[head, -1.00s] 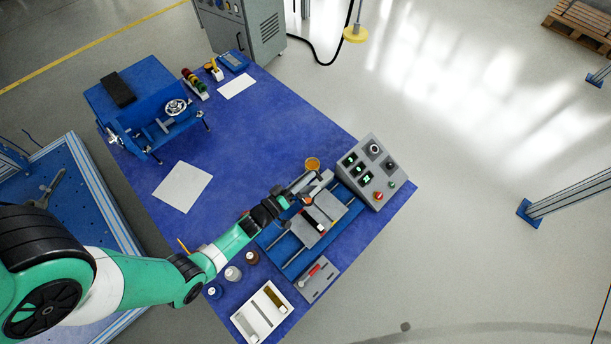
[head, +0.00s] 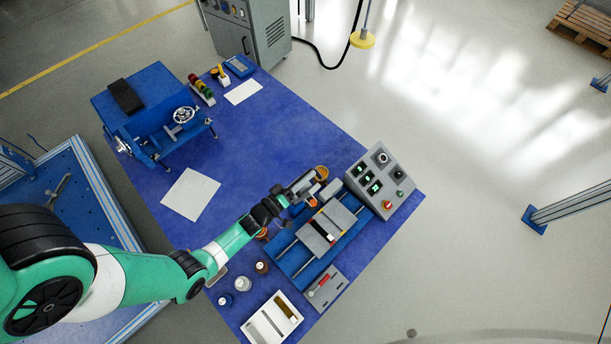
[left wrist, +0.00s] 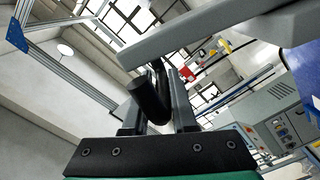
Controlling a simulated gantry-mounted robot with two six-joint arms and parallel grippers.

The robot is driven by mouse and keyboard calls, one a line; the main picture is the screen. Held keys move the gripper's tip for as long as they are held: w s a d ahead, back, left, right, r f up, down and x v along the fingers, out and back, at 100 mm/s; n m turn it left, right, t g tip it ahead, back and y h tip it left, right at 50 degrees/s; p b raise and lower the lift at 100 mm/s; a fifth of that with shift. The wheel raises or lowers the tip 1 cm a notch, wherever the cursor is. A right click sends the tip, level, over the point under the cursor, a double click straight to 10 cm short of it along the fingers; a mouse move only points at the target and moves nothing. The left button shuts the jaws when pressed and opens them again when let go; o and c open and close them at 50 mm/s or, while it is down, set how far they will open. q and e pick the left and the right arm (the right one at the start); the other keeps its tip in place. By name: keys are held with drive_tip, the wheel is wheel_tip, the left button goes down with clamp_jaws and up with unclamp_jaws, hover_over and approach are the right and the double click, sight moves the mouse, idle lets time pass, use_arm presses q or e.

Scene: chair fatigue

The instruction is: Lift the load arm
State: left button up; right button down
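In the head view my wrist hides this spot. My right gripper is not in view.
A control box (head: 382,178) with green displays stands right of the rig. A white tray (head: 270,318), small jars and a plate with a red handle lie at the near end. A blue vise-like fixture (head: 155,105) stands far left. The table's middle is mostly clear.

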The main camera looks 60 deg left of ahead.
use_arm(q)
drive_tip(key=o, duration=0.3)
drive_tip(key=shift+s, duration=0.15)
drive_tip(key=p+v, duration=0.2)
drive_tip(key=v, duration=0.9)
drive_tip(key=shift+s+p, duration=0.2)
drive_tip(key=shift+p, duration=0.1)
drive_tip(key=shift+d, duration=0.1)
drive_tip(key=shift+c, duration=0.2)
